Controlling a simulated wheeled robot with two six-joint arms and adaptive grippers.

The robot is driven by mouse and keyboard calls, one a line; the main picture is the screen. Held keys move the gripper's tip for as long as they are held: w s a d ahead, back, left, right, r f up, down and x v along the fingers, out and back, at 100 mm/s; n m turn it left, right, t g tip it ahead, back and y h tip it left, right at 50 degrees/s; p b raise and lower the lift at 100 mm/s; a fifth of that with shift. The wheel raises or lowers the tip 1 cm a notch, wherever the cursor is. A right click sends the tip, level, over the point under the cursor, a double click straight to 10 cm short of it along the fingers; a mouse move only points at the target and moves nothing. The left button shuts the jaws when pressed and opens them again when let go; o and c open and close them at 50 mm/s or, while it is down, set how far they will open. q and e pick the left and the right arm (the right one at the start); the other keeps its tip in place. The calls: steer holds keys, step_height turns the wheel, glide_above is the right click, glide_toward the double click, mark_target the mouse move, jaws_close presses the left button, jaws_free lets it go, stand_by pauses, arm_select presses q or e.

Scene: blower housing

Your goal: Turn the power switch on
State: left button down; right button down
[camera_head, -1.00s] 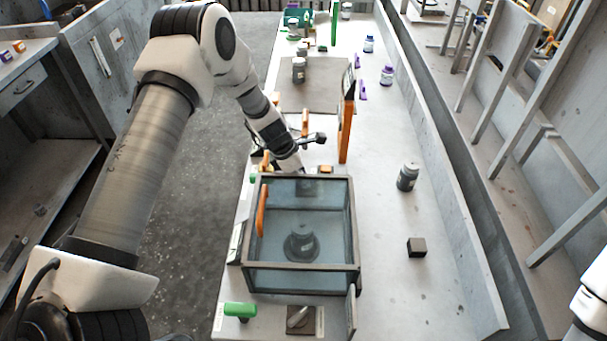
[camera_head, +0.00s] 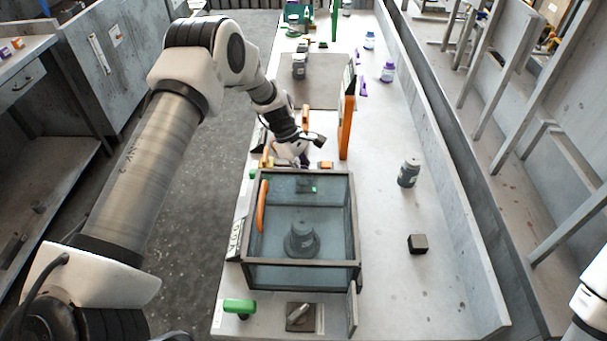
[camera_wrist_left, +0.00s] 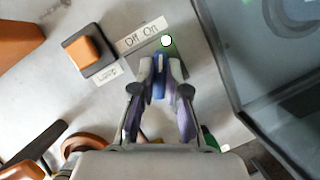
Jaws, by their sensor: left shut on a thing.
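In the left wrist view, my left gripper (camera_wrist_left: 160,68) is shut on a blue lever, the power switch (camera_wrist_left: 159,82), in front of a label (camera_wrist_left: 145,32) reading "Off On". The fingers hide most of the switch, so I cannot tell its exact position. A round indicator (camera_wrist_left: 166,41) just beyond the fingertips shows bright white with a green tint around it. In the head view, my left gripper (camera_head: 303,160) is behind the far edge of the glass box, with its tips hard to see. My right gripper is out of view.
An orange button (camera_wrist_left: 88,48) on a dark base is left of the switch. The glass box (camera_head: 248,272) with a grey part (camera_head: 301,240) inside stands close. A dark cube (camera_head: 417,243) and a grey bottle (camera_head: 408,172) are to the right.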

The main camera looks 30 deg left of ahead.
arm_select(q)
steer(key=shift+s+f, duration=0.15)
steer(key=c, duration=1.2)
jaws_free()
steer(key=shift+d, duration=0.1)
steer(key=v, duration=1.2)
